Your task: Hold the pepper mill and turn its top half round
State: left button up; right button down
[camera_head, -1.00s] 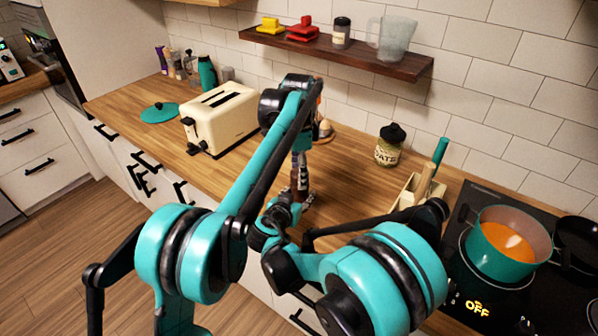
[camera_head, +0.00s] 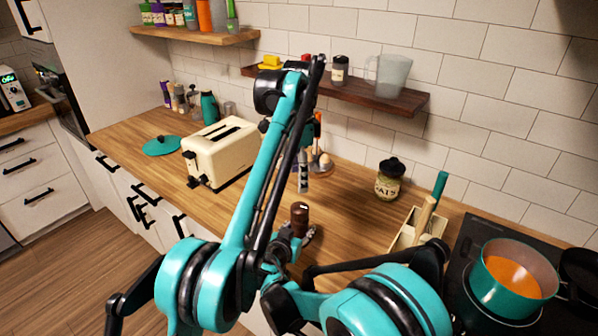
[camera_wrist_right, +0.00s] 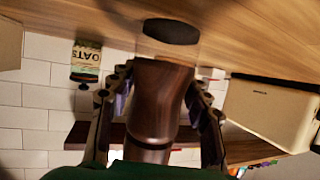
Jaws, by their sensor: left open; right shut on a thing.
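The dark brown pepper mill (camera_head: 299,216) stands upright over the wooden counter near its front edge. My right gripper (camera_head: 296,238) is shut around its lower part. In the right wrist view, which is upside down, the two fingers of the right gripper (camera_wrist_right: 160,108) press on both sides of the brown mill body (camera_wrist_right: 158,92). My left gripper (camera_head: 303,188) points down above the mill, open and empty, with a gap between its fingertips and the mill's top. The mill's lower end is partly hidden by my right gripper in the head view.
A cream toaster (camera_head: 222,153) stands to the left. An oats jar (camera_head: 389,181) and a utensil holder (camera_head: 405,238) are to the right, before a hob with a teal pot (camera_head: 510,277). A wall shelf (camera_head: 385,97) runs behind my left arm.

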pick_arm(q)
jog(key=shift+r, duration=0.45)
pick_arm(e)
jog(key=shift+s+f, duration=0.1)
jog(key=shift+f, duration=0.05)
jog(key=c, duration=0.6)
grip_release()
jog(key=shift+c, duration=0.2)
